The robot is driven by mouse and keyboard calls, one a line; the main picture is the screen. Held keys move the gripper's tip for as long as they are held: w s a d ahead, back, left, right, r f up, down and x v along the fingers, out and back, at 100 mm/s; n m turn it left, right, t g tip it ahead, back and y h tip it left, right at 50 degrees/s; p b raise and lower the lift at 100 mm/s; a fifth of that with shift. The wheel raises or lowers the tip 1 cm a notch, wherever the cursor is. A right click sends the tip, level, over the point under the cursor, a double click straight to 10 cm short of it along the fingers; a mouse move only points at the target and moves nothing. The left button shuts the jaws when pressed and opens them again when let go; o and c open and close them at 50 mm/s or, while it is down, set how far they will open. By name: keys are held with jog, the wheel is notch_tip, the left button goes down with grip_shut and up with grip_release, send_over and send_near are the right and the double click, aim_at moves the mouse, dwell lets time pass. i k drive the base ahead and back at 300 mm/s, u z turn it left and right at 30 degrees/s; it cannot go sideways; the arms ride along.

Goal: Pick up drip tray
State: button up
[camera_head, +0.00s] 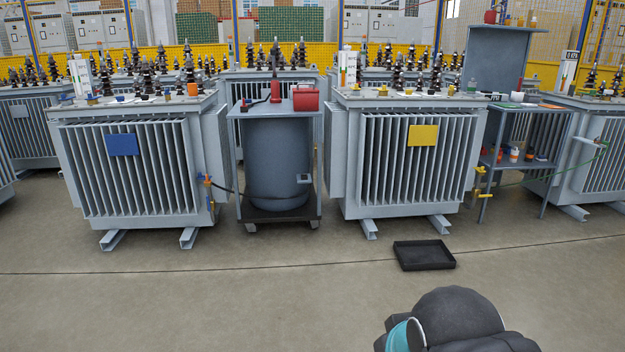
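The drip tray (424,256) is a shallow, black, rectangular tray. It lies flat on the concrete floor, in front of the right foot of the transformer with the yellow plate, and looks empty. A dark rounded part of my arm with a teal band shows at the bottom edge, nearer to me than the tray and apart from it in the picture. My gripper's fingers are not visible.
Grey transformers, one with a blue plate (123,145) and one with a yellow plate (422,135), stand behind the tray. Between them is a cart with a grey drum (277,165). A workbench (520,110) stands at right. The floor in front is clear.

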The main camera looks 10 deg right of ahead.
aim_at(424, 254)
jog(key=z, duration=0.3)
jog(key=i, duration=1.85)
jog(key=z, duration=0.6)
jog(key=i, duration=1.75)
jog(key=z, duration=0.3)
